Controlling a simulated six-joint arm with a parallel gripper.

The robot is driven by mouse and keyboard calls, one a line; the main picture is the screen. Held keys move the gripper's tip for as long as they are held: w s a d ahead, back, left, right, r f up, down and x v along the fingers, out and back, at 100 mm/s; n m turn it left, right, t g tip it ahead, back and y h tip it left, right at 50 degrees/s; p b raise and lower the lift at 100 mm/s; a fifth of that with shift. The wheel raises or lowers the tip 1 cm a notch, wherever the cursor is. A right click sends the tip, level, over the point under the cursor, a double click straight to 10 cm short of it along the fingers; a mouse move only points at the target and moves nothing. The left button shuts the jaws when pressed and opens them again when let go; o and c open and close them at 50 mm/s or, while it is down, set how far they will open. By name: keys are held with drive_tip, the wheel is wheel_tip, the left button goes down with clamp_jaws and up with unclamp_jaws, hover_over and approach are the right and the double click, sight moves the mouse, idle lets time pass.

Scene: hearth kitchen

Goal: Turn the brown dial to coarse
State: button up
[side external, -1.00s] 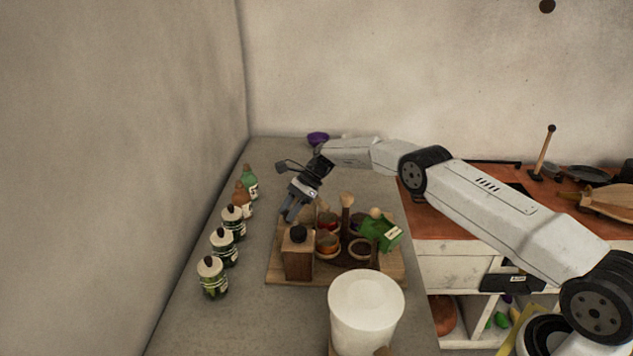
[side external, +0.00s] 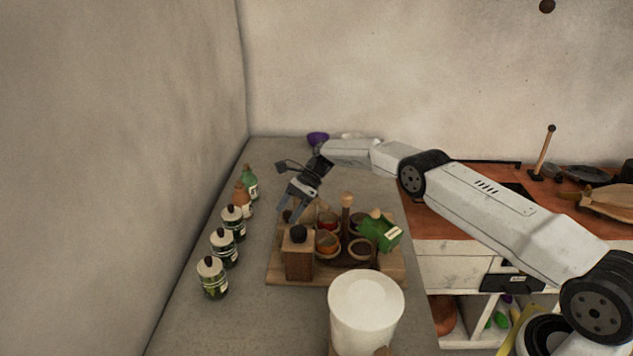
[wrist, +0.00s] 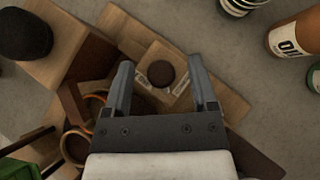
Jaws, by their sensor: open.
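The brown dial (wrist: 161,73) is a dark round knob on a pale wooden block, with small white labels on either side of it. The writing on the labels is too small to read. My gripper (wrist: 161,64) is open, with one finger on each side of the dial and apart from it. In the side external view my gripper (side external: 290,214) points down over the back left of the wooden board (side external: 390,270). There the dial is a small dark shape, hard to make out by the fingertips.
A wooden box with a black knob (side external: 298,255) stands in front of my gripper. A rack with small bowls (side external: 328,243) and a green box (side external: 380,232) is to its right. Several bottles (side external: 228,247) line the left. A white canister (side external: 366,310) stands in front.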

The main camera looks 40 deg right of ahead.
drive_tip(key=shift+d+r, duration=0.1)
drive_tip(key=v, duration=0.7)
drive_tip(key=shift+d+r, duration=0.2)
idle(0.3)
